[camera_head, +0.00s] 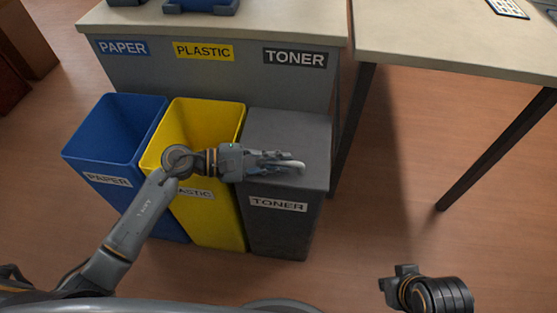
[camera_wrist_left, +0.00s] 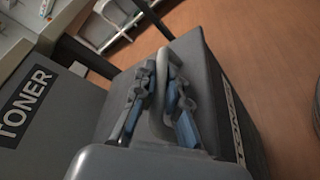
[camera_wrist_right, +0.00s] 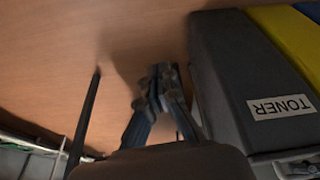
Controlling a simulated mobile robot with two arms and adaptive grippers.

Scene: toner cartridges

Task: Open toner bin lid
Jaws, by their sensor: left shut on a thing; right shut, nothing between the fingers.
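The grey toner bin (camera_head: 282,225) stands at the right end of a row of three bins, with a white TONER label on its front. Its lid (camera_head: 265,125) is flat and closed on top. A light grey curved handle (camera_head: 292,164) stands on the lid. My left gripper (camera_head: 285,162) is over the lid, shut on the handle (camera_wrist_left: 161,85), which shows between its fingers in the left wrist view. My right gripper (camera_wrist_right: 160,75) is shut and empty, low and to the side of the bin. In the head view, only part of it shows at the bottom right.
The open yellow bin (camera_head: 215,112) and open blue bin (camera_head: 108,120) stand left of the toner bin. A counter (camera_head: 215,22) with PAPER, PLASTIC and TONER signs is behind them. A table (camera_head: 460,40) with dark legs is at right. Floor (camera_head: 400,180) right of the bins is clear.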

